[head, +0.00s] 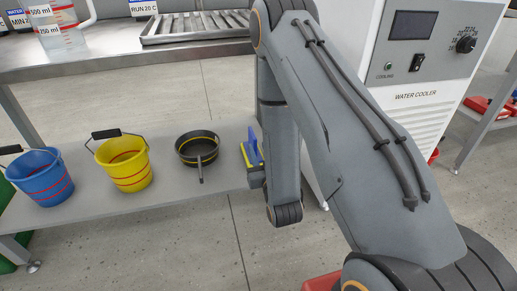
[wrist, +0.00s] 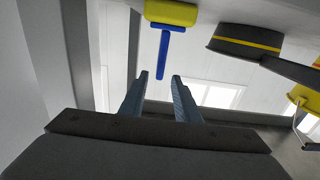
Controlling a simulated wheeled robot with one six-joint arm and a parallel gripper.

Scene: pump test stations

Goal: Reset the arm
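The low shelf (head: 85,212) bears a blue bucket (head: 40,179), a yellow bucket (head: 124,168) and a dark pan (head: 197,150). A steel bench (head: 110,62) stands above it. The water cooler (head: 415,85) stands right of my arm. Floor (head: 185,250) is clear in front.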

